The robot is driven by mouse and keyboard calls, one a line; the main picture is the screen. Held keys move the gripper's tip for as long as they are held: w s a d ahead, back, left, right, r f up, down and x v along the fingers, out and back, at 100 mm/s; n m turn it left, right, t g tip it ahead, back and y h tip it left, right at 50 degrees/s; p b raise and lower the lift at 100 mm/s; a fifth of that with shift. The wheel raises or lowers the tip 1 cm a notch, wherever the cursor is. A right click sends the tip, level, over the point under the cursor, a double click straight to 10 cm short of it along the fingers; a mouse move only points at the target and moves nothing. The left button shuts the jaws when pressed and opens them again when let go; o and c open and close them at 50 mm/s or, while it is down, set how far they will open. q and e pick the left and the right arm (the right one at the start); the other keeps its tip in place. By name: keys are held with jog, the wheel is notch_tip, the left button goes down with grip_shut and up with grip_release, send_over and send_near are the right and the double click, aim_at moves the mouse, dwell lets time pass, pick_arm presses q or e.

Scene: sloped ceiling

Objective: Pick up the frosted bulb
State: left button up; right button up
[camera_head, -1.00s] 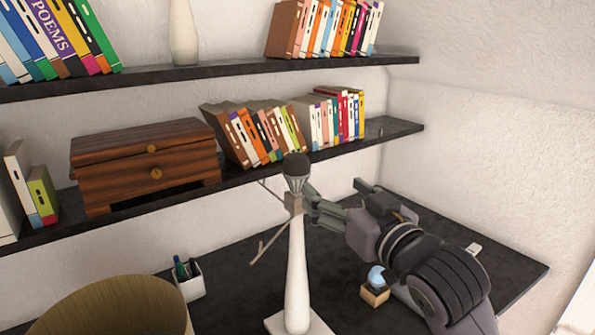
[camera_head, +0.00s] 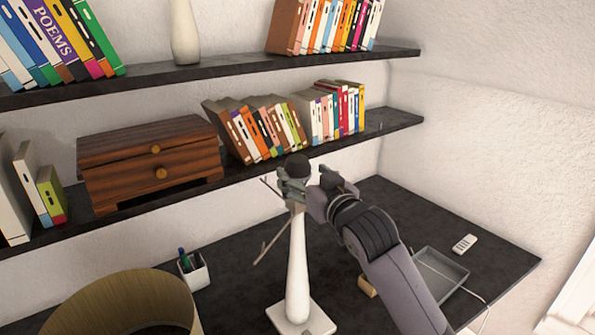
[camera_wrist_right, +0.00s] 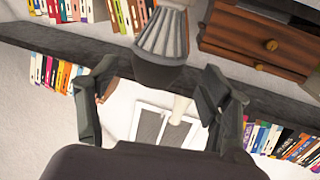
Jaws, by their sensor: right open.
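The bulb (camera_head: 298,165) sits upright on top of a white lamp stand (camera_head: 298,265). It has a dark dome and a grey ribbed body, and no frosted look shows. My right gripper (camera_head: 292,187) is at the bulb, its fingers partly covering the ribbed part in the head view. In the right wrist view the open fingers (camera_wrist_right: 158,85) stand well apart, left and right of the bulb's dome (camera_wrist_right: 158,72). I cannot tell whether either finger touches it. My left gripper is not in view.
Thin twig-like arms stick out from the lamp stand. A shelf with a wooden chest (camera_head: 150,165) and books (camera_head: 265,130) is close behind. A round brown shade (camera_head: 110,305), pen cup (camera_head: 194,271), grey tray (camera_head: 440,272) and white remote (camera_head: 464,243) are on the dark desk.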

jog(key=p+x, duration=0.2)
jog(key=x, duration=0.1)
jog(key=shift+w+r, duration=0.15)
jog(key=shift+w, duration=0.1)
jog(key=shift+w+a, duration=0.2)
jog(key=shift+w, duration=0.3)
jog(key=shift+f, duration=0.25)
jog(key=shift+c, duration=0.2)
jog(key=c, duration=1.2)
